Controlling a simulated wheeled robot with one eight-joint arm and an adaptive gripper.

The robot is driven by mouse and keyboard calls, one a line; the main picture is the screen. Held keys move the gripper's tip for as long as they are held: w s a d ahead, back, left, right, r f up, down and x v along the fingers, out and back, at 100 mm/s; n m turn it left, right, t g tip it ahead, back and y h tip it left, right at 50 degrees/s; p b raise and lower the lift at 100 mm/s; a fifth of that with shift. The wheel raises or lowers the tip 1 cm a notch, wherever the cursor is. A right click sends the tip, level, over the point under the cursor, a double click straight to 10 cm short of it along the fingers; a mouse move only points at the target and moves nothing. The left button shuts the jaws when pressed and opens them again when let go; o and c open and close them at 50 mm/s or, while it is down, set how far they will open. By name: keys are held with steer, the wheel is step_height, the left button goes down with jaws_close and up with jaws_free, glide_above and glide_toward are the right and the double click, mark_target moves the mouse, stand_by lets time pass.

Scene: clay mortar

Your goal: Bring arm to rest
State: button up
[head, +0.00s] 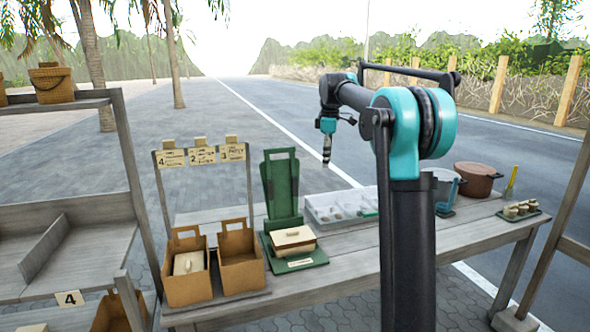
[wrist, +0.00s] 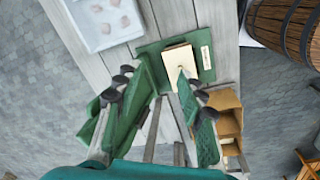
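My gripper (head: 327,150) hangs from my raised arm, pointing down, above and behind the wooden bench. In the wrist view its two green fingers (wrist: 165,100) are spread apart with nothing visible between them. It is clear of the bench, and nothing touches it. A green stand (head: 282,190) with an upright back stands on the bench. A cream lidded box (head: 293,240) sits on its base; the box also shows in the wrist view (wrist: 176,56), beyond the fingers.
Two brown baskets (head: 240,260) stand left of the stand; the left one holds a cream box. A white tray (head: 335,207), a grey pot, a brown pot (head: 478,180) and a small tray of jars (head: 518,210) line the bench. A barrel (wrist: 285,25) shows in the wrist view. Shelves flank the left.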

steer(key=s+d+f+m+t, duration=0.1)
steer(key=s+f+m, duration=0.4)
steer(key=s+f, duration=0.5)
steer(key=s+d+f+m+t, duration=0.1)
steer(key=s+d+f+m, duration=0.3)
steer(key=s+f, duration=0.6)
steer(key=s+d+f+m+t, duration=0.1)
steer(key=s+f+m, duration=0.5)
steer(key=s, duration=1.4)
step_height(320, 180, down, 4)
steer(key=shift+d+f+m, duration=0.2)
steer(key=shift+d+m, duration=0.1)
steer(key=shift+d, duration=0.5)
